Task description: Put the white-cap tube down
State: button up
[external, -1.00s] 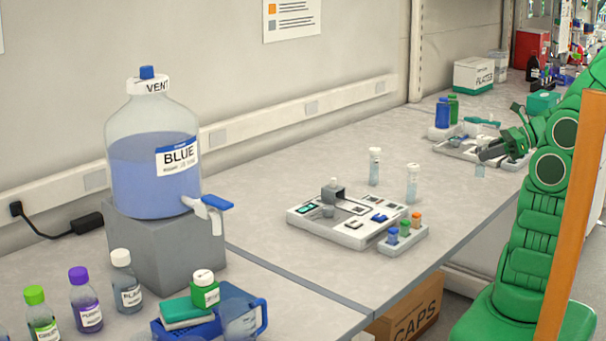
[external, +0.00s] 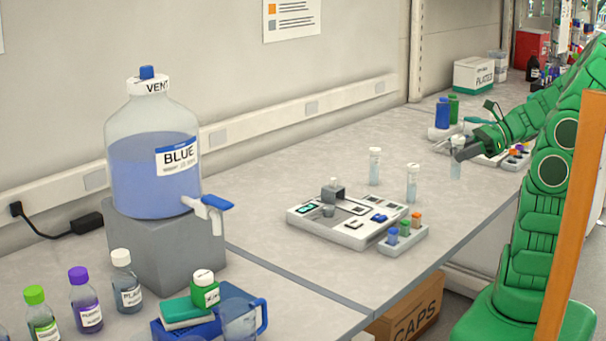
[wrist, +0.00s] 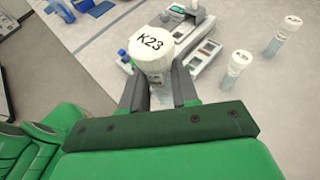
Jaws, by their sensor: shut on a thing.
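My gripper (external: 464,153) is shut on a white-cap tube (external: 456,171), which hangs upright below the dark fingers. In the wrist view the tube's white cap (wrist: 153,47), marked K23, sits just above the fingers (wrist: 159,92); most of its body is hidden. I cannot tell whether its bottom touches the bench. Two other white-cap tubes stand upright on the bench, the farther one (external: 375,167) and the nearer one (external: 412,184), left of my gripper. Both also show at the right of the wrist view, one (wrist: 237,66) nearer than the other (wrist: 289,28).
A grey-white device (external: 345,218) stands left of the tubes, with a small rack (external: 403,241) of coloured-cap vials at its side. Blue and green bottles (external: 442,113) stand behind my gripper. The bench (external: 455,220) in front of the held tube is clear.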

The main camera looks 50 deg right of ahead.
jog(key=w+a+n+g+y, duration=0.2)
jog(key=w+a+n+g, duration=0.15)
jog(key=a, duration=0.75)
jog(key=w+a+n+g+y, duration=0.1)
jog(key=w+a+n+g, duration=0.3)
jog(key=a, duration=0.8)
jog(key=s+a+n+g, duration=0.2)
jog(key=s+a+g, duration=0.1)
jog(key=a, duration=0.9)
jog(key=s+a+n+g, duration=0.3)
jog(key=s+a+g, duration=0.1)
jog(key=a, duration=0.7)
jog(key=shift+s+a, duration=0.25)
jog(key=shift+a, duration=0.1)
jog(key=shift+w+a+f, duration=1.4)
jog(key=shift+w+f, duration=0.45)
jog(key=shift+f, duration=0.3)
jog(key=shift+w+a+f, duration=1.45)
jog(key=shift+w+f, duration=0.45)
jog(key=shift+f, duration=0.2)
jog(key=shift+w+a+f, duration=1.4)
jog(key=shift+w+f, duration=0.45)
jog(key=shift+f, duration=0.3)
jog(key=shift+n, duration=0.25)
